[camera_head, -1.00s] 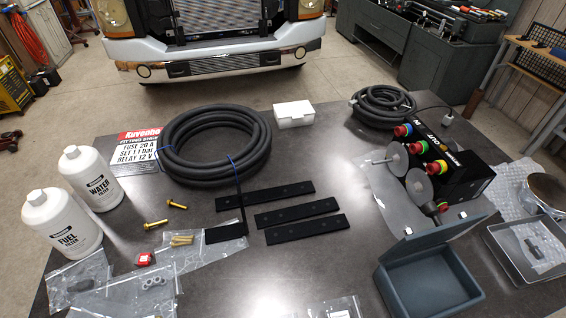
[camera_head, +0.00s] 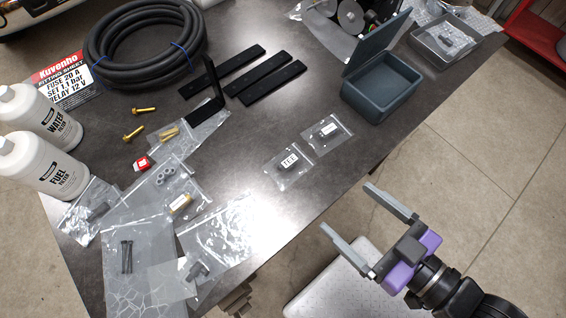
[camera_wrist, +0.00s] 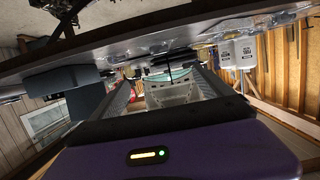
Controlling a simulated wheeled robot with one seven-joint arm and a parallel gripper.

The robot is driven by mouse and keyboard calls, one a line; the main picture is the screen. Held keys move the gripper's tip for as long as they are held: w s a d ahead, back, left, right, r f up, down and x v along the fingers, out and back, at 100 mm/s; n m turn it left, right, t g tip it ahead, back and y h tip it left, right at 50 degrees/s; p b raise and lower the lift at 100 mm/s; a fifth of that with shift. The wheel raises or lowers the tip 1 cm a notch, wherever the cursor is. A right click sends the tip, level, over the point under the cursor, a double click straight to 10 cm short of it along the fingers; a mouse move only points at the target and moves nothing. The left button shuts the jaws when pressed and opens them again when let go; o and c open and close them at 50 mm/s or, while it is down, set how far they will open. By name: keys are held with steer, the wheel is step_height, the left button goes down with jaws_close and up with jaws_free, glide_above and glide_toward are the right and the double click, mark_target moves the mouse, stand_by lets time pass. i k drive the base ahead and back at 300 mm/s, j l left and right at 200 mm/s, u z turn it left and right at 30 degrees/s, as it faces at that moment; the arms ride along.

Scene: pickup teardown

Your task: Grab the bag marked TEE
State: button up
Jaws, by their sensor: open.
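The bag marked TEE (camera_head: 289,163) is a small clear bag with a white label and a dark part inside. It lies flat near the table's front edge in the head view. A similar labelled clear bag (camera_head: 326,132) lies right beside it, up and to the right; its label is too small to read. My gripper (camera_head: 350,213) is open and empty, off the table's front edge, to the lower right of the TEE bag and apart from it. The wrist view looks along the table edge between my fingers; I cannot make out the TEE bag there.
An open grey-blue box (camera_head: 381,88) stands right of the bags, with a metal tray (camera_head: 446,45) beyond. Black flat bars (camera_head: 272,86) and a hose coil (camera_head: 145,45) lie behind. Several other clear bags and two white bottles (camera_head: 40,165) are at left. The table around the bags is mostly clear.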

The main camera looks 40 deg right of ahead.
mark_target(291, 164)
steer(key=k+j, duration=0.15)
steer(key=j, duration=0.2)
steer(key=k+j, duration=0.1)
steer(key=j, duration=0.2)
steer(key=k+j, duration=0.15)
steer(key=j, duration=0.2)
steer(key=k+j, duration=0.1)
steer(key=j, duration=0.2)
steer(key=z, duration=0.05)
